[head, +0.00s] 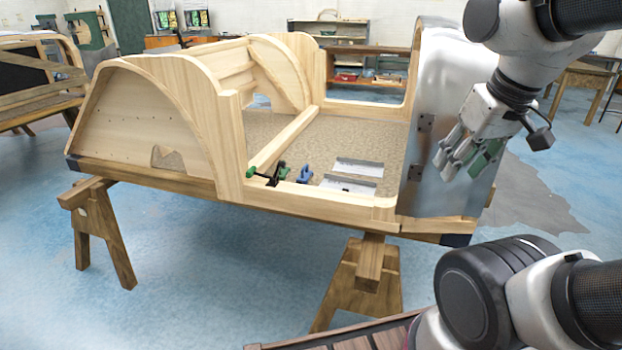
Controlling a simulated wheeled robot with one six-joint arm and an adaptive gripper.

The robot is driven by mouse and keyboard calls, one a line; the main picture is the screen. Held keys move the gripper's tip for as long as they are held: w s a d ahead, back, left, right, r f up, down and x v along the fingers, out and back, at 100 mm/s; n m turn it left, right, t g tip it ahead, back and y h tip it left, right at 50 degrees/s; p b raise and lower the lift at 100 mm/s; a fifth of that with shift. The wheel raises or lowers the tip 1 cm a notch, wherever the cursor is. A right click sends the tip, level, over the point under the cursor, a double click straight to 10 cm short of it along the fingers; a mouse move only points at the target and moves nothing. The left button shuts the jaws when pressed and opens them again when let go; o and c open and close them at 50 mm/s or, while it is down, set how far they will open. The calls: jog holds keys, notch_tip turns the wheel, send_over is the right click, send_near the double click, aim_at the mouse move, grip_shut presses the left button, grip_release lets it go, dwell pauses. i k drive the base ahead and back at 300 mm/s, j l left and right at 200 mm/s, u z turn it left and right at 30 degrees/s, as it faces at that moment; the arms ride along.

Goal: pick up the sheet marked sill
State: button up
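Two thin pale metal sheets lie flat inside the wooden bodyframe, near its front rail. The farther sheet (358,167) is a little right of and behind the nearer sheet (350,185). Any marking on them is too small to read, so I cannot tell which one is marked sill. My gripper (459,166) is up at the right, in front of the curved metal panel in the picture. Its fingers point down and left, spread apart, with nothing between them. It is well apart from both sheets.
Green and black clamps (270,175) and a blue clamp (304,174) lie left of the sheets. The wooden bodyframe (300,203) rests on sawhorses (365,280). A tall curved metal panel (430,110) stands at its right end. Blue floor is clear in front.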

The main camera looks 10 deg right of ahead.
aim_at(362, 187)
jog(key=i+j+z, duration=0.3)
jog(key=j, duration=0.35)
jog(key=i+j+z, duration=0.15)
jog(key=j, duration=0.25)
jog(key=i+j+z, duration=0.15)
jog(key=j, duration=0.2)
jog(key=i+j+z, duration=0.15)
jog(key=j, duration=0.25)
jog(key=i+j+z, duration=0.15)
jog(key=j, duration=0.25)
jog(key=i+j+z, duration=0.1)
jog(key=i+j, duration=0.15)
jog(key=i, duration=0.05)
